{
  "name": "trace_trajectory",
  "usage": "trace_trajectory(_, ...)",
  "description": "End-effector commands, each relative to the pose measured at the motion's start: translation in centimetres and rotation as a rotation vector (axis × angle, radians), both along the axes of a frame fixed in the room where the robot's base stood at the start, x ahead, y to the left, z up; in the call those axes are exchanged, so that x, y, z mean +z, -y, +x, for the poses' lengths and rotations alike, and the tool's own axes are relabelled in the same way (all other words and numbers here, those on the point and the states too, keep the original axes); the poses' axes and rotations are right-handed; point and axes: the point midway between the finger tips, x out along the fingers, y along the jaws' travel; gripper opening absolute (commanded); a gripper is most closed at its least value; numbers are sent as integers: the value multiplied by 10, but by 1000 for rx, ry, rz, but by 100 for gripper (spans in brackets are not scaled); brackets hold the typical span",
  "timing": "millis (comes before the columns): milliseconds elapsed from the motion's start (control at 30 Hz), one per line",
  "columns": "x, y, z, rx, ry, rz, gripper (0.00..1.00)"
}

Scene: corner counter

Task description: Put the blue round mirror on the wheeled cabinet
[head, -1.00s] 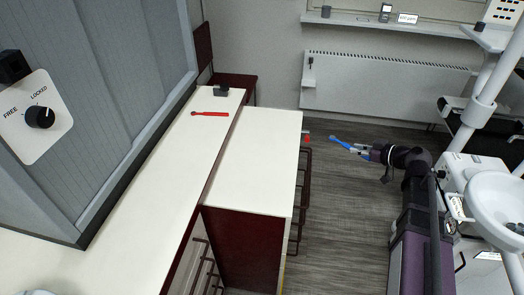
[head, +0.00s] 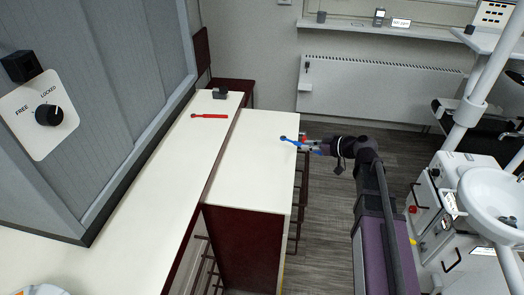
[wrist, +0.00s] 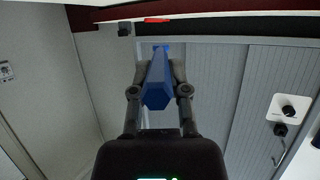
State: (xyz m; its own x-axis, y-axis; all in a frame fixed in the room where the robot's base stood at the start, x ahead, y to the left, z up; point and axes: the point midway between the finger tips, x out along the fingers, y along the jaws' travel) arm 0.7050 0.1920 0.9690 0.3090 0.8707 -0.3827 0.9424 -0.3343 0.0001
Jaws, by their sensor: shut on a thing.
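The blue round mirror (head: 290,139) has a long blue handle and a small round head pointing left in the head view. My gripper (head: 308,146) is shut on its handle, at the right edge of the white-topped dark red cabinet (head: 255,180). The mirror's head appears over that cabinet's top, seemingly above it; the height gap is hard to judge.
A red-handled tool (head: 209,116) and a dark block (head: 220,93) are on the long white counter (head: 165,170). The cabinet top is bare. A grey shutter wall (head: 95,90) borders the left. A white dental unit with a basin (head: 495,200) stands at right.

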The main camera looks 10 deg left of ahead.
Motion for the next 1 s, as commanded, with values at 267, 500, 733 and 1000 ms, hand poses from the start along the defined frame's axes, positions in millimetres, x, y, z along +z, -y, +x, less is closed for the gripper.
trace_trajectory(267, 0, 10, 2, -14, 0, 0, 0)
trace_trajectory(500, -4, 18, 7, -8, -1, -2, 0)
trace_trajectory(733, -28, 44, 29, 64, -5, -13, 0)
trace_trajectory(1000, -67, 111, 61, 227, -7, -19, 0)
